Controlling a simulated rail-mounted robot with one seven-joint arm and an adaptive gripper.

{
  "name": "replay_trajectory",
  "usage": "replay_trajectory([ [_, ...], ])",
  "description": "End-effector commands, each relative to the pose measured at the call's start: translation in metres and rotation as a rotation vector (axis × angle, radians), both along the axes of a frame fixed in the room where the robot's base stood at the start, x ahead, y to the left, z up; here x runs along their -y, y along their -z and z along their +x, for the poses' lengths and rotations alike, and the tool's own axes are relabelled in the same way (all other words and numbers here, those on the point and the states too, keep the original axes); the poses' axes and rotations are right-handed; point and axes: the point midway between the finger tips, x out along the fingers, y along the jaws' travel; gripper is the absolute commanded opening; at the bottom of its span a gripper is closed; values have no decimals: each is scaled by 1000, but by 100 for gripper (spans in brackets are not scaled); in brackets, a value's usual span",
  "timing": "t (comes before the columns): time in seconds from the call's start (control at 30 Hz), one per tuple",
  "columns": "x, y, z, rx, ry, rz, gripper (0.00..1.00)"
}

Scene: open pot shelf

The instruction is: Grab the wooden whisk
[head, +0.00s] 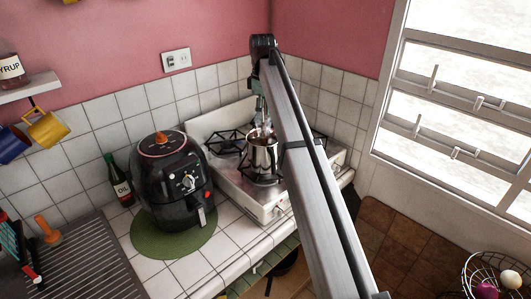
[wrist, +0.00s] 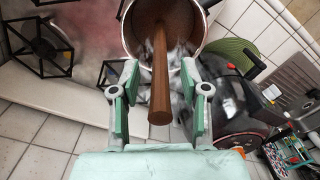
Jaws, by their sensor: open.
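The wooden whisk (wrist: 160,75) stands in a metal pot, its brown handle pointing toward the wrist camera; its far end is hidden inside the pot. The pot (wrist: 128,35) shows at the top of the wrist view, and in the head view the silver pot (head: 262,160) sits on the stove. My gripper (wrist: 160,67) is open, with one green-padded finger on each side of the handle. I see gaps between the handle and both fingers. In the head view my arm partly covers the gripper, above the pot.
The white stove (head: 282,207) has black burner grates around the pot. A black air fryer (head: 172,185) stands on a green mat (head: 150,246) to its left, with an oil bottle (head: 117,180) beside it. The tiled wall is close behind the stove.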

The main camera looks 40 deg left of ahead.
Motion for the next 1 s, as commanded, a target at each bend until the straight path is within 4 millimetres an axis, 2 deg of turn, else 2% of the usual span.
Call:
replay_trajectory([
  [0.13, 0, -1, 0, 0, 0, 0, 45],
  [0.17, 0, -1, 0, 0, 0, 0, 38],
  [0.2, 0, -1, 0, 0, 0, 0, 24],
  [0.27, 0, -1, 0, 0, 0, 0, 3],
  [0.3, 0, -1, 0, 0, 0, 0, 0],
  [0.73, 0, -5, 1, 1, 0, 0, 0],
  [0.87, -1, -19, 1, 1, 0, 1, 0],
  [1.0, -2, -44, 2, 1, 0, 2, 0],
])
